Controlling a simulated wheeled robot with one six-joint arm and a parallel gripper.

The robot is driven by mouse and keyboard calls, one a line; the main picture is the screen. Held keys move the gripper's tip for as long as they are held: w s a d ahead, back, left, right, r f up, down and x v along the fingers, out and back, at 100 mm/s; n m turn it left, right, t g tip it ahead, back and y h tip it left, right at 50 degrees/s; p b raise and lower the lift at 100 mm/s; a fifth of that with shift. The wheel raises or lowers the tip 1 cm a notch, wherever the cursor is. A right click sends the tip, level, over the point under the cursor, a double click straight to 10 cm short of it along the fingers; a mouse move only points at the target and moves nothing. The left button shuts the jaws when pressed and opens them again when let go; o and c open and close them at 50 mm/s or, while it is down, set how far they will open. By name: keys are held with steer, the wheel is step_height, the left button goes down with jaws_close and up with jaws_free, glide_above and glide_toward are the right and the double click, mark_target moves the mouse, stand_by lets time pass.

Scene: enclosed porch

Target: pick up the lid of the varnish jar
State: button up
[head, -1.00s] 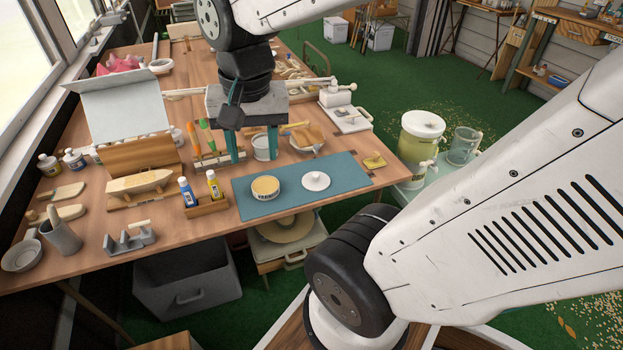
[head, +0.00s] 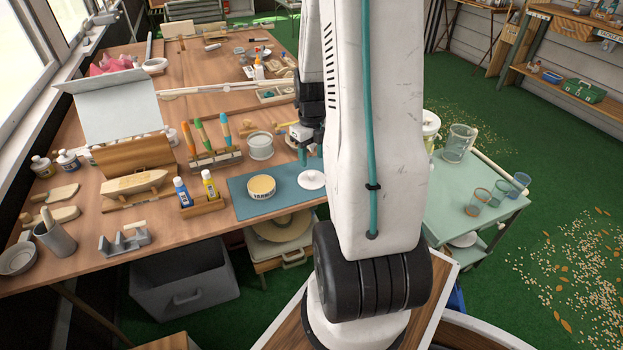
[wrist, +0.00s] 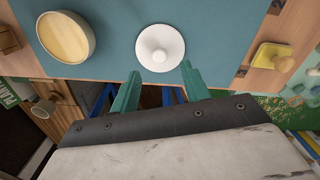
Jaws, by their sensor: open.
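The varnish jar (head: 261,189) is a low round open tub with tan contents, standing on the teal mat (head: 240,206). Its white round lid (head: 311,180) with a central knob lies flat on the mat to the right of it. In the wrist view the lid (wrist: 160,47) is just ahead of my fingertips, centred between them, and the jar (wrist: 66,38) is at upper left. My gripper (wrist: 160,70) is open and empty, with teal fingers apart.
Glue bottles in a wooden holder (head: 203,205) stand left of the mat. A white pot (head: 260,146) and a tool rack (head: 215,160) are behind it. A yellow knobbed block (wrist: 272,56) lies right of the mat. A green side table (head: 460,200) stands right of the workbench.

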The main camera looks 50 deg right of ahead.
mark_target(311, 172)
step_height(311, 172, down, 6)
steer(key=shift+w+r, duration=0.1)
steer(key=shift+w, duration=0.05)
jaws_close()
